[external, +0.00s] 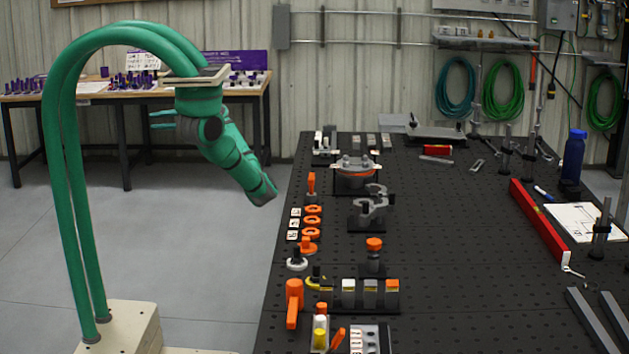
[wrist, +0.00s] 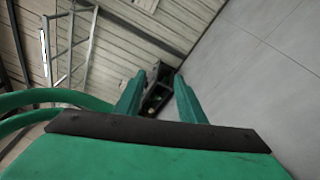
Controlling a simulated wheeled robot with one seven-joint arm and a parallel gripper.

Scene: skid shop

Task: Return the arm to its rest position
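My green arm (external: 228,150) is raised and folded, clear of the black table, with its bent elbow pointing down toward the table's left edge. My gripper (external: 158,119) shows as two thin green fingers, partly hidden behind the arm and pointing left. In the wrist view the two green fingers of my gripper (wrist: 158,78) stand apart with nothing held between them. A dark object shows beyond the fingertips, too far and small to identify.
A black perforated table (external: 440,240) to the right holds orange and grey parts, a red level (external: 538,222) and a blue bottle (external: 573,158). A wooden-topped workbench (external: 90,97) stands behind the arm. Grey floor (external: 200,270) between them is clear.

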